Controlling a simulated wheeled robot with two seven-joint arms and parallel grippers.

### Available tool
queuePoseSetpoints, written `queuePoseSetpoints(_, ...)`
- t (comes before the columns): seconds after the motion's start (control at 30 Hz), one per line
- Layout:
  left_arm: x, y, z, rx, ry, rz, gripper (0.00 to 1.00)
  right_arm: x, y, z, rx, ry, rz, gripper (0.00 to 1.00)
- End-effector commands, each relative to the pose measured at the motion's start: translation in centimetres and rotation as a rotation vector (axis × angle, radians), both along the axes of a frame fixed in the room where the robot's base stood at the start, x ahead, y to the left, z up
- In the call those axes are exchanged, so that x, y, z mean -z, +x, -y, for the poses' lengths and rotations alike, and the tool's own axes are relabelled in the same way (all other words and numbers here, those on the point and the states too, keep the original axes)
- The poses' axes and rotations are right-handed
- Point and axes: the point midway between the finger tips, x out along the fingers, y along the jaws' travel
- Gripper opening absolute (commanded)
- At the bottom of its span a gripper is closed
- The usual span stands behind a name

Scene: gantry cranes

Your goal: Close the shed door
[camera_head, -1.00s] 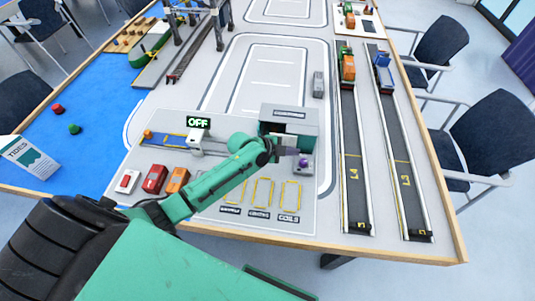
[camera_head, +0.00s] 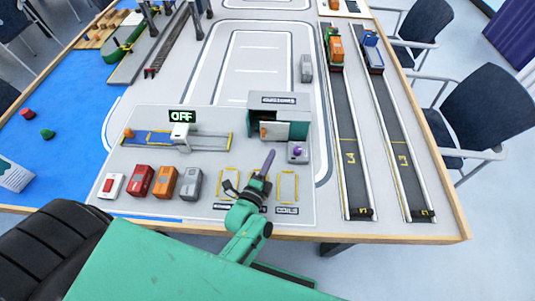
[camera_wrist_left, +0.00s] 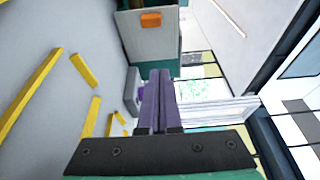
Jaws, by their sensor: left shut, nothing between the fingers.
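The shed (camera_head: 279,101) is a small grey-roofed box with a sign at the table's front middle. Its pale door (camera_head: 273,131) with an orange handle (camera_head: 264,131) covers the left part of the front; a teal, dark opening (camera_head: 298,131) shows to its right. My left gripper (camera_head: 268,161) has purple fingers shut and empty, apart from the shed, in front of it. The left wrist view shows the fingers (camera_wrist_left: 158,100) below the door (camera_wrist_left: 148,42) and its orange handle (camera_wrist_left: 151,20). My right gripper is not in view.
A grey box (camera_head: 298,153) with a purple knob stands just right of the fingers, in front of the shed. Red, orange and grey blocks (camera_head: 165,181) stand to the left. Yellow-outlined slots (camera_head: 288,187) lie in front.

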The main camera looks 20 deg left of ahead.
Motion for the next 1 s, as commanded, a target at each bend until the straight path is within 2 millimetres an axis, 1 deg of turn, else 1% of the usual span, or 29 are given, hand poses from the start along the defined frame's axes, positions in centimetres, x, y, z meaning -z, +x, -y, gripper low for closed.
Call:
queuePoseSetpoints(0.03,0.4,1.1,0.1,-0.002,-0.004,0.006,0.00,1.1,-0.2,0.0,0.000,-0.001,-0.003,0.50)
queuePoseSetpoints(0.33,0.5,7.8,0.7,0.000,-0.005,0.005,0.00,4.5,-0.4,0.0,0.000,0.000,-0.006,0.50)
queuePoseSetpoints(0.37,0.4,7.8,0.2,0.000,-0.002,0.001,0.00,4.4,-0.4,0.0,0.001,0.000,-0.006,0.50)
queuePoseSetpoints(0.4,0.2,7.4,-0.7,0.001,0.001,0.000,0.00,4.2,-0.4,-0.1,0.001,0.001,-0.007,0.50)
queuePoseSetpoints(0.5,0.1,6.9,-2.2,0.001,0.000,0.000,0.00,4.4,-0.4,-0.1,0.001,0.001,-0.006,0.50)
queuePoseSetpoints(0.6,0.1,6.7,-3.0,0.001,-0.002,-0.001,0.00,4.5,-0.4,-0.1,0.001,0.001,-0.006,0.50)
queuePoseSetpoints(0.93,0.0,6.6,-3.3,0.001,-0.004,-0.001,0.00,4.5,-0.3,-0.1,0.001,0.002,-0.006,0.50)
queuePoseSetpoints(1.0,0.0,6.5,-3.7,0.001,-0.001,-0.001,0.00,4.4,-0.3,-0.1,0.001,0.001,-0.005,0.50)
